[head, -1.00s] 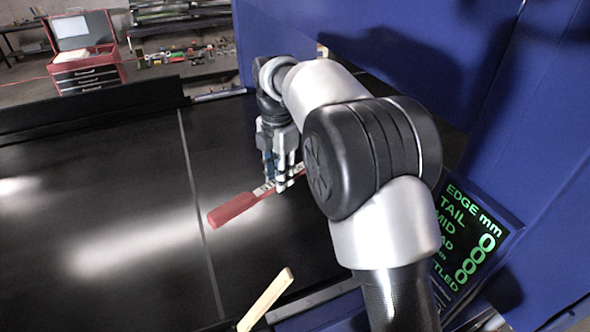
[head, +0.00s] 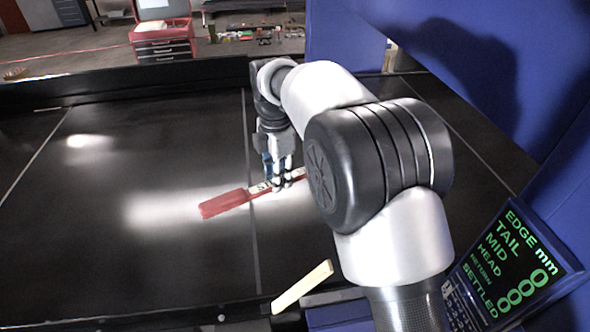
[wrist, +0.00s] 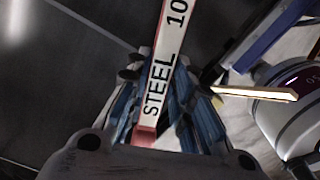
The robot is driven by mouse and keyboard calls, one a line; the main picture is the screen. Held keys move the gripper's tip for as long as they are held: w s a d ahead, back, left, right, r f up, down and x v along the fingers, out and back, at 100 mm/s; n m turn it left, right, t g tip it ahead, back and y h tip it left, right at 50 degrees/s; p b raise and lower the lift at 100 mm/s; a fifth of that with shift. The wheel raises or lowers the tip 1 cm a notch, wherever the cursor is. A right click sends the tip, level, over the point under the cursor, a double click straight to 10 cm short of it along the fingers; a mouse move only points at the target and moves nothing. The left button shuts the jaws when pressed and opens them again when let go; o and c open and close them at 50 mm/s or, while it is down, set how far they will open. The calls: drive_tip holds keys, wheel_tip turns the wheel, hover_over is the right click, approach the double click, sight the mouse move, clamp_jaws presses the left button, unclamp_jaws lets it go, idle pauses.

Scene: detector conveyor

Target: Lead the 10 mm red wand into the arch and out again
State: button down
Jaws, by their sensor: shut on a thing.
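The wand has a red paddle-like end (head: 225,203) and a white labelled section marked "STEEL" and "10" in the wrist view (wrist: 165,65). My gripper (head: 278,183) is shut on the white section, low over the black conveyor belt. The red end points left, across a seam in the belt. The wand's right end is hidden behind my arm. In the wrist view the blue fingers of my gripper (wrist: 163,98) flank the wand. The blue arch (head: 345,45) stands to the right; my arm covers part of its opening. The wand's visible part lies left of the arch.
A display (head: 512,262) with green text, headed "EDGE mm", shows zeros at the lower right. A pale wooden strip (head: 302,287) sticks out at the belt's near edge. The black belt (head: 90,235) is clear on the left. A red tool chest (head: 163,40) stands beyond.

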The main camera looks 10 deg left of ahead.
drive_tip(key=s+a+p, duration=0.2)
drive_tip(key=s+a, duration=0.3)
drive_tip(key=a, duration=0.7)
drive_tip(key=shift+a, duration=0.1)
idle(0.4)
